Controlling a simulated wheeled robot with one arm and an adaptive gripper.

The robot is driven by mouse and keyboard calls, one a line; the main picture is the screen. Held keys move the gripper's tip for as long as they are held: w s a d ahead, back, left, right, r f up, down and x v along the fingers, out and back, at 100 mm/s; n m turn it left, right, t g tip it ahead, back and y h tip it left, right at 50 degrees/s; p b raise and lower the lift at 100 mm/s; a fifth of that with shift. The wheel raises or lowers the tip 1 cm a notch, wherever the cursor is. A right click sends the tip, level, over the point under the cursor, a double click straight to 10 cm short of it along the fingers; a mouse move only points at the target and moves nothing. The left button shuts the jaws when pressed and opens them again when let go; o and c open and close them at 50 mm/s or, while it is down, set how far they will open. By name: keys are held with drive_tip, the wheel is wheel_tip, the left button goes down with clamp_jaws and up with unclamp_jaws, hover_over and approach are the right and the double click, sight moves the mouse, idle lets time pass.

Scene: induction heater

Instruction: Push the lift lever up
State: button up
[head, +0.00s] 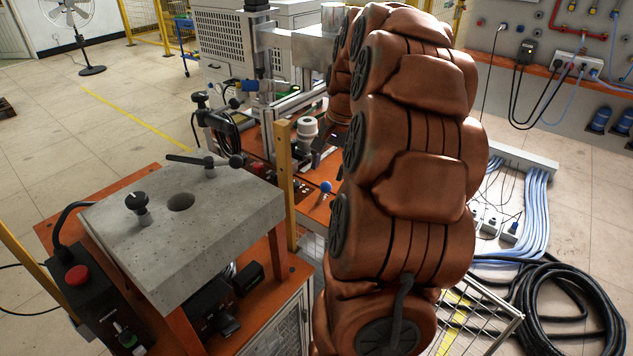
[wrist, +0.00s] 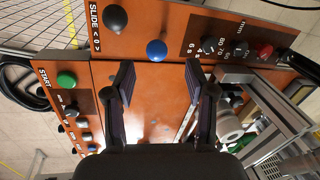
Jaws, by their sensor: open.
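A lever with a blue ball knob (wrist: 156,50) stands on the orange panel in the wrist view, just beyond the gap between my fingertips. A blue ball knob also shows in the head view (head: 325,187), low on the orange machine beside my arm. No lift label is readable, so I cannot tell for certain that this is the lift lever. My gripper (wrist: 160,76) is open and empty, its two dark fingers apart on either side of the line to the blue knob. In the head view my arm hides most of the gripper.
A black ball knob (wrist: 115,18) by the SLIDE label is left of the blue one. A green START button (wrist: 66,81), a red knob (wrist: 264,49) and dark dials surround the panel. A concrete-topped stand (head: 185,215) and yellow post (head: 287,180) are left of my arm.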

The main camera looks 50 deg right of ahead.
sight(327, 183)
drive_tip(key=shift+w+f+p, duration=0.25)
drive_tip(key=shift+f+p, duration=0.15)
drive_tip(key=shift+f, duration=1.45)
drive_tip(key=shift+w+f+p, duration=0.2)
drive_tip(key=shift+f+p, duration=0.2)
drive_tip(key=shift+f, duration=1.4)
clamp_jaws()
